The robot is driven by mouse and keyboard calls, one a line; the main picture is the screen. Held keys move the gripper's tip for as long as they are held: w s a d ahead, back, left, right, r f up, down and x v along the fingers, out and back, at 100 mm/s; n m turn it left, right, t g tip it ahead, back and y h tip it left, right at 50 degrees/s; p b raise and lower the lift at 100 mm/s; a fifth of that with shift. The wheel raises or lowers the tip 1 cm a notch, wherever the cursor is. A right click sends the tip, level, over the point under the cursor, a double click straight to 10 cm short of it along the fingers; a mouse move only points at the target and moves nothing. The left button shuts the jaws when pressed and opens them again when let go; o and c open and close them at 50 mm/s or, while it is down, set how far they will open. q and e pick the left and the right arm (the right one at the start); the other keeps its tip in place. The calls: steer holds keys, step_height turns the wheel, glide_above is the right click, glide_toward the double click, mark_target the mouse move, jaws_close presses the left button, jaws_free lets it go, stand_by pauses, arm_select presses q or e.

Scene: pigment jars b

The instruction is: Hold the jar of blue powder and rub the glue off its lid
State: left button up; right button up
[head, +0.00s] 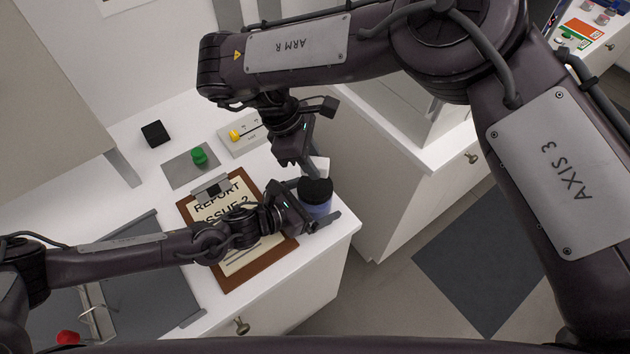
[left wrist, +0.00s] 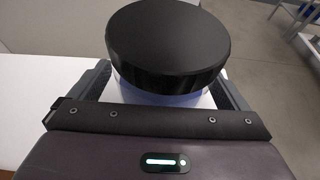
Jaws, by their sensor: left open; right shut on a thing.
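The jar of blue powder (head: 316,209) stands upright near the right edge of the white counter, with a wide black lid (head: 316,190). My left gripper (head: 312,203) is open, its fingers on either side of the jar below the lid. In the left wrist view the lid (left wrist: 168,38) fills the top middle, with a strip of the blue body (left wrist: 160,98) under it between the fingers. No glue can be made out on the lid. My right gripper (head: 308,161) is shut on a small white thing (head: 319,167), possibly a cloth or pad, just behind the lid; contact cannot be told.
A brown clipboard (head: 268,268) with a report sheet lies left of the jar, under my left arm. Behind are a green knob (head: 199,156) on a grey plate, a black block (head: 155,133) and a panel with a yellow switch (head: 235,135). The counter's right edge is close to the jar.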

arm_select(q)
steer(key=v, duration=1.2)
stand_by(0.3)
